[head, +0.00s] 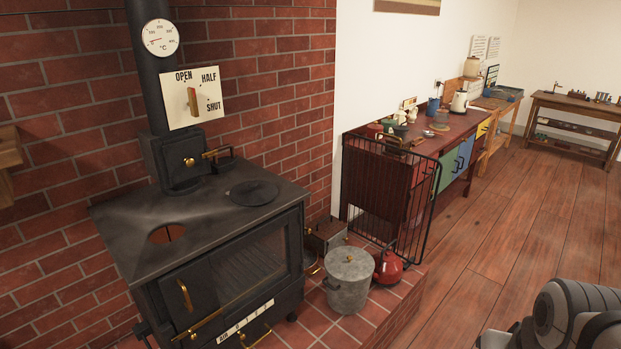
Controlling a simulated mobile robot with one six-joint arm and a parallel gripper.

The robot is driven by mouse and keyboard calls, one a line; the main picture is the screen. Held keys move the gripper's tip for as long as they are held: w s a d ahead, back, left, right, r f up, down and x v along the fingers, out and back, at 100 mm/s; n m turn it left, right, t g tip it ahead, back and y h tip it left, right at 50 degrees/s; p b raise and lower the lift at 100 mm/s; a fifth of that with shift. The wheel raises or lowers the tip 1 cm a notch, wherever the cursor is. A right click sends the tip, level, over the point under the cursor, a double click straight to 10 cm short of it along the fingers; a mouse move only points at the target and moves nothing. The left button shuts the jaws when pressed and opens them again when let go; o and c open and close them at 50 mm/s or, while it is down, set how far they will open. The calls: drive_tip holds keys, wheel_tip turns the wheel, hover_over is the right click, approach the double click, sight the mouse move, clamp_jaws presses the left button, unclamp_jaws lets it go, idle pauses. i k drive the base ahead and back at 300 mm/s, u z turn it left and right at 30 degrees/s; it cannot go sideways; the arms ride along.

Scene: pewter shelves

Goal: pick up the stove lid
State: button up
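The stove lid (254,193) is a flat, round black disc on the right part of the black stove's top (205,225). A small projection shows at its left edge. I cannot tell whether it sits in a hole or lies on the surface. A round open hole (166,233), reddish inside, is in the left part of the stove top. Grey parts of my own arm show at the bottom right, well away from the stove. My gripper is not in view.
The stovepipe (151,75) rises behind the stove top. A brass-handled lever (216,153) stands near the lid. A grey lidded bin (348,279) and red kettle (388,264) stand right of the stove. A black guard (407,190) fronts the workbench. Wooden floor at right is clear.

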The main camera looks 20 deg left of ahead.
sight(250, 193)
drive_tip(key=u, duration=0.25)
drive_tip(key=i, duration=1.2)
drive_tip(key=u, duration=0.7)
